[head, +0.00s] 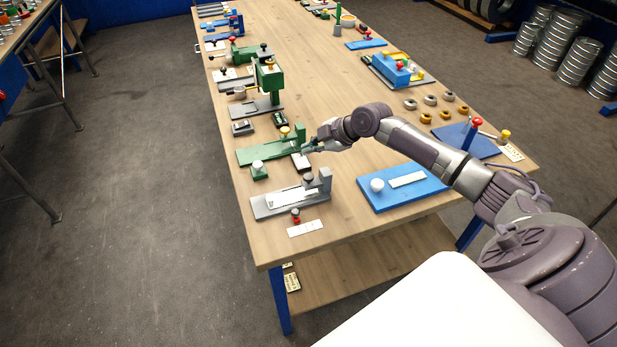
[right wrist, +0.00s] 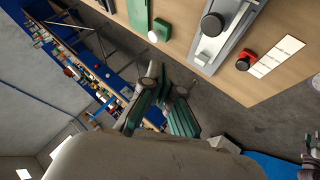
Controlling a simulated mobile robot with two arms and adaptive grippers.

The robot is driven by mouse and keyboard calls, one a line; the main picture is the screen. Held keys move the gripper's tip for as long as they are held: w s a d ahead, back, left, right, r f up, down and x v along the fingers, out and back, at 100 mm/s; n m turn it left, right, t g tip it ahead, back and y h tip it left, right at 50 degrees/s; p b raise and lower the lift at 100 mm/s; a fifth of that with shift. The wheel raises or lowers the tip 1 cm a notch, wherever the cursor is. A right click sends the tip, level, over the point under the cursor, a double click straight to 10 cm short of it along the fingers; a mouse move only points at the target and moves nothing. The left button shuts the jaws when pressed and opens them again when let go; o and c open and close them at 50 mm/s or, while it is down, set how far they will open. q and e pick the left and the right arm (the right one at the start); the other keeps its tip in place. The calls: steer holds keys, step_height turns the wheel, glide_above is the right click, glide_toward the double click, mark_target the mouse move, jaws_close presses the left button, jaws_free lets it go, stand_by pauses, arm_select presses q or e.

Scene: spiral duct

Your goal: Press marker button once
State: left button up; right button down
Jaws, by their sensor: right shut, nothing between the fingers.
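No button in view carries a readable marker label, so I cannot tell for sure which one is the marker button. A small red-topped button (head: 296,215) stands at the table's near left edge, beside a white card (head: 305,228). My left gripper is not seen.
A grey device (head: 290,202) with a dark knob stands just behind the red button. A blue plate (head: 402,199) with a white knob is to the right. Bare wood lies between them.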

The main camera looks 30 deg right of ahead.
mark_target(305, 175)
step_height(305, 175, down, 8)
steer(key=b, duration=0.5)
steer(key=shift+r, duration=0.15)
stand_by(1.1)
steer(key=shift+f+b, duration=0.4)
steer(key=shift+b, duration=0.1)
steer(key=shift+f+b, duration=0.75)
steer(key=shift+f, duration=0.1)
stand_by(0.6)
steer(key=shift+r, duration=0.1)
steer(key=shift+r+p, duration=0.8)
steer(key=shift+r, duration=0.4)
steer(key=shift+r+p, duration=1.7)
steer(key=shift+r, duration=0.85)
